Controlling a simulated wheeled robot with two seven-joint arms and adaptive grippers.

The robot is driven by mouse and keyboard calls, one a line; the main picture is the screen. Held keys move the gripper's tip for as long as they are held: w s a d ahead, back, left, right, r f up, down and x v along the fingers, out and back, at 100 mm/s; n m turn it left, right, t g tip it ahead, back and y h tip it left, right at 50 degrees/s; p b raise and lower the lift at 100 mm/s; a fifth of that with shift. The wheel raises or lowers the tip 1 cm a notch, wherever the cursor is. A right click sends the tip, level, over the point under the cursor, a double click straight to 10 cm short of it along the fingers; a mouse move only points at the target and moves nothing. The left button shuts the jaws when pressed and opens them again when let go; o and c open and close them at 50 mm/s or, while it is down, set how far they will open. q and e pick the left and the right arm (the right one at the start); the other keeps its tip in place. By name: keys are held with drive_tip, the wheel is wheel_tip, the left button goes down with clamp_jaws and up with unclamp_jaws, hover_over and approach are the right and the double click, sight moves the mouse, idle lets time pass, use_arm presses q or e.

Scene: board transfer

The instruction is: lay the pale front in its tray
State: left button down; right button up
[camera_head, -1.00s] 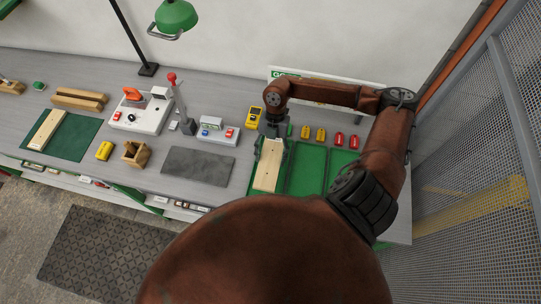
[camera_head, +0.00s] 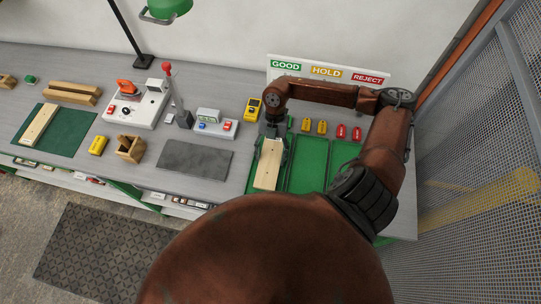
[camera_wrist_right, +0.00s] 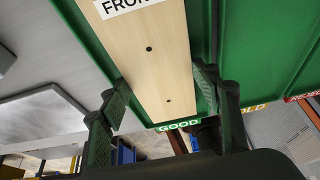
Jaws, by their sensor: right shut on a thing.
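The pale front (camera_head: 268,168) is a light wooden board with dark holes and a white label partly reading "FRON" in the right wrist view (camera_wrist_right: 150,60). It lies lengthwise over the leftmost green tray (camera_head: 250,183), under the GOOD sign. My right gripper (camera_head: 271,136) is at its far end, with a finger on each side of the board in the right wrist view (camera_wrist_right: 163,88). It is shut on the board. Whether the board touches the tray floor is hard to tell. My left gripper is not in view.
Two more green trays (camera_head: 307,165) adjoin on the right, with yellow and red tags (camera_head: 341,131) behind them. A grey pad (camera_head: 195,160) and a switch box (camera_head: 216,124) stand left. Another pale board (camera_head: 40,124) lies on a green mat (camera_head: 73,133). Wire mesh (camera_head: 480,170) bounds the right.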

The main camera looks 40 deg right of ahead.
drive_tip(key=shift+f, duration=0.2)
drive_tip(key=o, duration=1.6)
drive_tip(key=shift+c, duration=0.2)
drive_tip(key=v, duration=1.2)
